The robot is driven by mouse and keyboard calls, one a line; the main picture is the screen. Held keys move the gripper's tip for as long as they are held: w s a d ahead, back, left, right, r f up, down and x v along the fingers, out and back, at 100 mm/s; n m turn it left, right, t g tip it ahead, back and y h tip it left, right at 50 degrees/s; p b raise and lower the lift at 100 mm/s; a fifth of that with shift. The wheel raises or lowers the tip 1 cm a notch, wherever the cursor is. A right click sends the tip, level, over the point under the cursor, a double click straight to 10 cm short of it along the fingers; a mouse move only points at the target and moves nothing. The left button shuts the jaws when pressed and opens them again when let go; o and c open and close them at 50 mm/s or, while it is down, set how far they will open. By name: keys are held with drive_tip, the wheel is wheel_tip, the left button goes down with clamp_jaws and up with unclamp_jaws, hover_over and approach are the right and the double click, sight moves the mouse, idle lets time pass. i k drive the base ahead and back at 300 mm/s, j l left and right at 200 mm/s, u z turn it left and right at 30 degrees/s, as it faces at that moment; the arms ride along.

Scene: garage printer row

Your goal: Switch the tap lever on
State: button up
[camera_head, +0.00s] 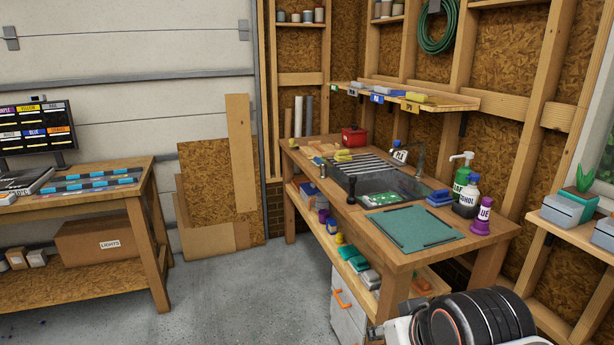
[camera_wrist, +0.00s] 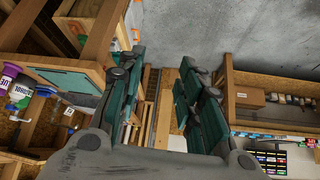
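The tap (camera_head: 420,160) is a slim grey upright at the back right of the sink (camera_head: 398,187), which is set into the wooden workbench (camera_head: 485,245). The tap is small in the head view, and I cannot make out its lever or how it is set. My gripper (camera_wrist: 160,75) shows in the wrist view with its two dark green fingers apart and nothing between them. It is away from the tap, which I cannot make out in the wrist view. The workbench edge (camera_wrist: 85,68) shows tilted at the left of that view.
A green mat (camera_head: 415,228) lies on the bench's near part. A green pump bottle (camera_head: 461,172), an alcohol bottle (camera_head: 468,193) and a purple glue bottle (camera_head: 483,218) stand right of the tap. A shelf (camera_head: 395,95) hangs above. The concrete floor (camera_head: 262,285) left of the bench is clear.

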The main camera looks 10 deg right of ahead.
sight(324, 165)
drive_tip(key=i+j+z, duration=0.15)
drive_tip(key=i, duration=0.35)
drive_tip(key=i+j+u, duration=0.1)
drive_tip(key=i+j, duration=0.15)
drive_tip(key=i, duration=0.4)
drive_tip(key=i+j+u, duration=0.1)
drive_tip(key=i+j, duration=0.15)
drive_tip(key=i, duration=0.4)
drive_tip(key=i+j, duration=0.15)
drive_tip(key=i, duration=0.5)
drive_tip(key=i+j+u, duration=0.15)
drive_tip(key=i, duration=0.5)
